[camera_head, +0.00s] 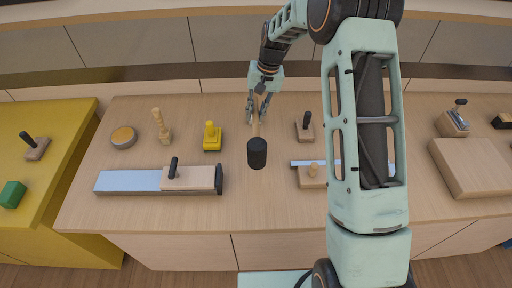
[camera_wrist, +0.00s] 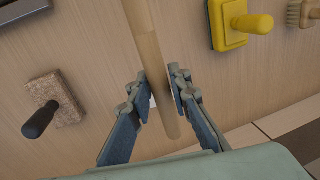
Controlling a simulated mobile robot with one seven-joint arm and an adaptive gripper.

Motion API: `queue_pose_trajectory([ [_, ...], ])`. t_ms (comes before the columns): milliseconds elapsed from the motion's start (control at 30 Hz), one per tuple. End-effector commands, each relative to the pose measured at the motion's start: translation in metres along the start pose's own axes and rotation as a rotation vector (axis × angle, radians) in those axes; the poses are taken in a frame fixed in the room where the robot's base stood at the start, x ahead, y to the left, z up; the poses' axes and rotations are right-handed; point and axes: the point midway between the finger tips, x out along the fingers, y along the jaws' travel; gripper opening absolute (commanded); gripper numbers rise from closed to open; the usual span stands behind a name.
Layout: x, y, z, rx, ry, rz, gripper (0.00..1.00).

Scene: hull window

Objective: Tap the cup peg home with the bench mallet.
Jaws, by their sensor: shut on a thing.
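The bench mallet has a black head (camera_head: 257,153) and a pale wooden handle (camera_wrist: 150,50). My gripper (camera_head: 259,107) is shut on the handle, with the head toward the front of the bench. In the wrist view, the fingers (camera_wrist: 163,97) sit on either side of the handle and the head is out of frame. I cannot tell the head's height over the bench. I cannot surely pick out the cup peg. A wooden block with a pale upright knob (camera_head: 312,172) stands right of the mallet head, beside a bluish strip partly hidden by my arm.
A yellow block with a knob (camera_head: 212,137), a brush (camera_head: 162,127) and a round dish (camera_head: 123,137) stand left. A dark-handled block (camera_head: 305,127) stands right of my gripper. A long plate (camera_head: 128,181) bears a black-handled wooden block. The front middle of the bench is clear.

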Motion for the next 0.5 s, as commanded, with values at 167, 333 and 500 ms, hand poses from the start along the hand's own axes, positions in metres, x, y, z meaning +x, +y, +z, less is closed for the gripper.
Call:
queue_pose_trajectory([
  [167,-0.017,0.000,0.017,0.000,0.002,0.000,0.00],
  [333,-0.033,0.001,0.035,0.001,0.002,0.000,0.00],
  [500,-0.048,0.002,0.053,0.001,0.002,-0.001,0.00],
])
